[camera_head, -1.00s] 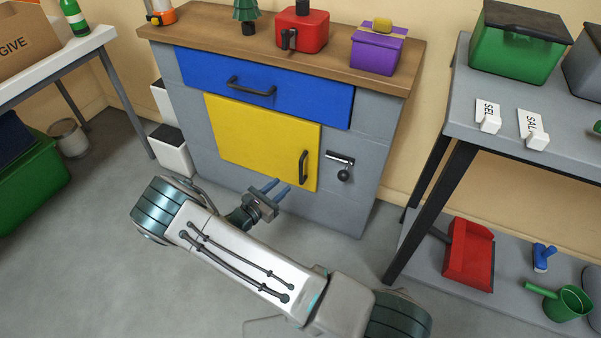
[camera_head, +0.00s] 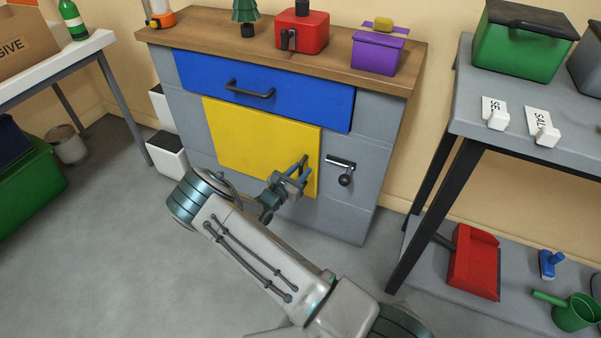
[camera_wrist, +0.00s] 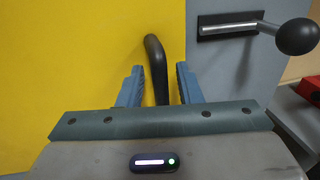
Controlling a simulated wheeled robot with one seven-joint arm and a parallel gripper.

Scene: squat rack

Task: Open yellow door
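The yellow door (camera_head: 246,138) sits shut in the front of the grey cabinet, below the blue drawer. Its black vertical handle (camera_wrist: 156,67) is near the door's right edge; in the head view my fingers partly cover it. My gripper (camera_head: 296,168) is at the handle. In the wrist view my gripper (camera_wrist: 160,85) is open, with one blue finger on each side of the handle. The handle stands between the fingers with a visible gap on both sides. The handle's lower end is hidden behind my gripper body.
A metal lever with a black knob (camera_head: 345,178) sticks out just right of the door. The blue drawer (camera_head: 262,90) with its handle is above. A grey shelf table (camera_head: 470,110) stands to the right. Open floor (camera_head: 100,250) lies at the left.

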